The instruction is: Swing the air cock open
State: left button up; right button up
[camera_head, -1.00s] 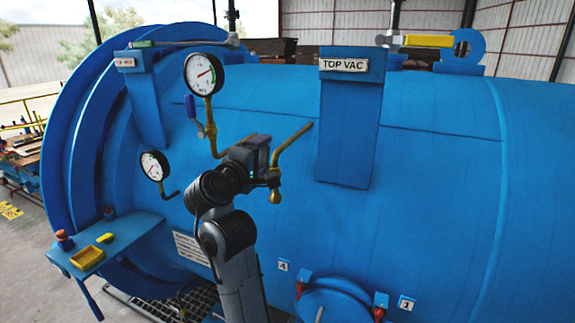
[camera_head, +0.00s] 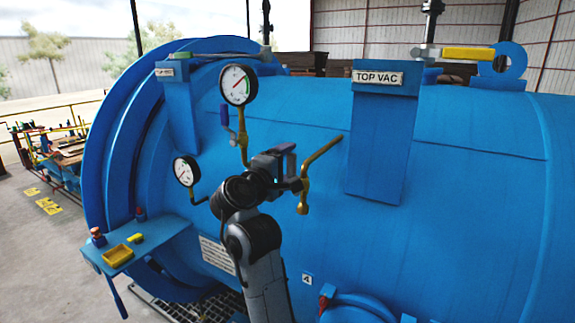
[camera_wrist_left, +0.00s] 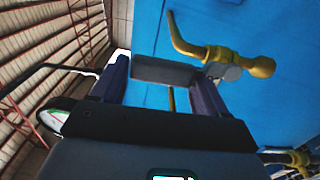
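The air cock appears to be the brass fitting (camera_head: 302,203) on the bent brass pipe at the side of the blue vessel. It also shows in the left wrist view (camera_wrist_left: 254,65), with a round grey hub and a flat grey lever (camera_wrist_left: 165,71). My left gripper (camera_head: 287,168) is beside the cock in the head view. In the left wrist view its fingers (camera_wrist_left: 162,85) are wide apart. The lever lies across the gap between them, its hub end partly hidden by the right finger. I cannot tell whether a finger touches it. My right gripper is not in view.
A second gauge (camera_head: 186,171) is lower left. The TOP VAC bracket (camera_head: 380,150) juts out on the right. A blue shelf (camera_head: 142,250) is at lower left.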

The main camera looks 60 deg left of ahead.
pick_arm(q)
jog(key=shift+d, duration=0.1)
jog(key=p+v, duration=0.1)
jog(key=v, duration=0.9)
jog(key=shift+s, duration=0.35)
jog(key=shift+d, duration=0.15)
